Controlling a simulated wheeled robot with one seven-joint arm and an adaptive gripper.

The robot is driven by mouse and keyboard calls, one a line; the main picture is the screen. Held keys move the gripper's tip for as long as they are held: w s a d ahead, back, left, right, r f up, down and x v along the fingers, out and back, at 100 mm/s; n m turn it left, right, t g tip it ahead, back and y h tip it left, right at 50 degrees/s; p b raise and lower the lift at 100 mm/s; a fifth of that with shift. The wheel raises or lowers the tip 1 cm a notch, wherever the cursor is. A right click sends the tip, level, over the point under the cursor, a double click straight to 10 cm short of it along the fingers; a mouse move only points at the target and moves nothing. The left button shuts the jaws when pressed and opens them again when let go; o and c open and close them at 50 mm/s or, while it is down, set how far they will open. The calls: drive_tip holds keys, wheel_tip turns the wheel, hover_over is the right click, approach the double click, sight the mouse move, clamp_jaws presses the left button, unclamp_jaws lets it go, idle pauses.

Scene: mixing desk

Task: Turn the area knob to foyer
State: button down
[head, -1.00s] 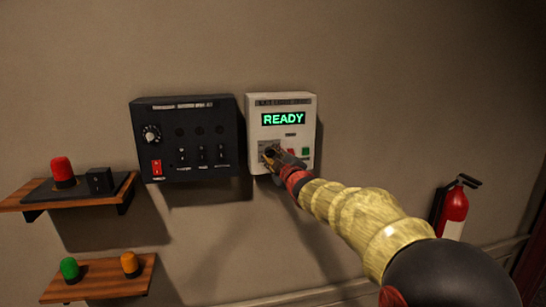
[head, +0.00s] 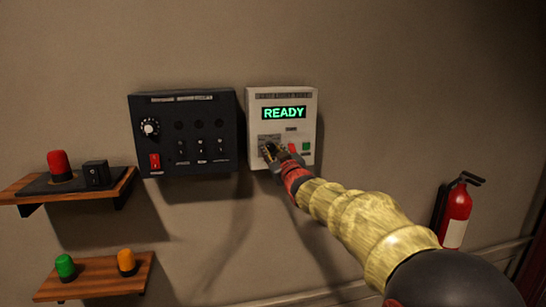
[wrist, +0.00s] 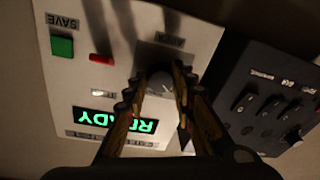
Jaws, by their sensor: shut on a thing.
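The white wall panel (head: 310,100) has a lit green "READY" display. It also shows upside down in the wrist view (wrist: 60,85). The area knob (wrist: 160,82) is a dark round knob on a grey plate, under an upside-down label that seems to read AREA. My gripper (head: 270,151) is at the panel's lower left. In the wrist view, its two fingers (wrist: 160,92) are shut on the knob, one on each side. In the head view, the fingers hide most of the knob. I cannot read which area it points to.
A black control box (head: 188,107) with a dial and switches hangs close left of the panel. A green button (wrist: 62,46) and a red part (wrist: 101,59) sit beside the knob. Shelves with lamps are at left; a fire extinguisher (head: 455,217) is at right.

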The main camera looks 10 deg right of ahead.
drive_tip(key=m+b, duration=0.1)
drive_tip(key=m, duration=0.1)
drive_tip(key=m+b, duration=0.1)
drive_tip(key=m, duration=0.1)
drive_tip(key=m+b, duration=0.1)
drive_tip(key=m, duration=0.1)
drive_tip(key=shift+a+f+h+b, duration=0.1)
drive_tip(key=shift+f+h+b, duration=0.2)
drive_tip(key=shift+b, duration=0.1)
drive_tip(key=shift+a+r+m+h+b, duration=0.1)
drive_tip(key=shift+m+h+b, duration=0.4)
drive_tip(key=shift+m+b, duration=1.65)
drive_tip(key=shift+m+p, duration=0.35)
drive_tip(key=shift+m, duration=0.2)
drive_tip(key=c, duration=1.5)
unclamp_jaws()
drive_tip(key=shift+r, duration=0.15)
drive_tip(key=shift+s, duration=0.1)
drive_tip(key=s, duration=0.4)
drive_tip(key=s+f, duration=0.1)
drive_tip(key=s, duration=0.6)
drive_tip(key=shift+s+f, duration=0.25)
drive_tip(key=shift+s, duration=0.1)
